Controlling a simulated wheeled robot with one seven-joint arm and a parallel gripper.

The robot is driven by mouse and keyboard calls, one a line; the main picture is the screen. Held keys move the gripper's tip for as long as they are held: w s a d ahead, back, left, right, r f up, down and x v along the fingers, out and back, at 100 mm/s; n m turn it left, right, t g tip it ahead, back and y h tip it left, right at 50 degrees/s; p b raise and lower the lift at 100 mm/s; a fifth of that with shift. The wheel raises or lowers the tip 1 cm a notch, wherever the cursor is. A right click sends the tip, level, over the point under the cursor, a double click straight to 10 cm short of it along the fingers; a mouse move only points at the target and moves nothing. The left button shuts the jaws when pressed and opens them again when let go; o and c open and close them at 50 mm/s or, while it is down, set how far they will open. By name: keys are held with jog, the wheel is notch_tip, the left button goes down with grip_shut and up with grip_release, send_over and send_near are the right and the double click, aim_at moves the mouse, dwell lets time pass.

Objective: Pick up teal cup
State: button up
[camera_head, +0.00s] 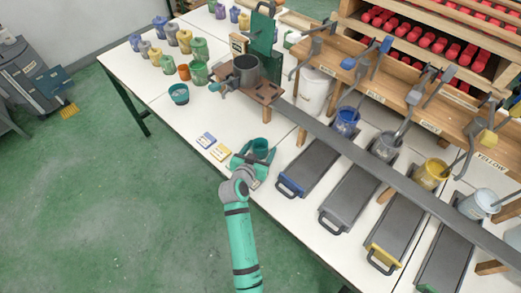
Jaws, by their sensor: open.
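A small teal cup (260,146) stands upright on the white table near its front edge, right at my gripper. My gripper (254,158) is open, with its fingers around or just in front of this cup. I cannot tell whether they touch it, and the gripper hides the cup's lower part. A second, wider teal cup (179,94) stands farther back to the left, away from my gripper.
Dark trays (308,166) and paint pots (346,120) are to the right. Several coloured cups (184,42) stand at the back left.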

jog(key=c, duration=1.2)
jog(key=shift+o, duration=0.2)
jog(key=shift+r, duration=0.1)
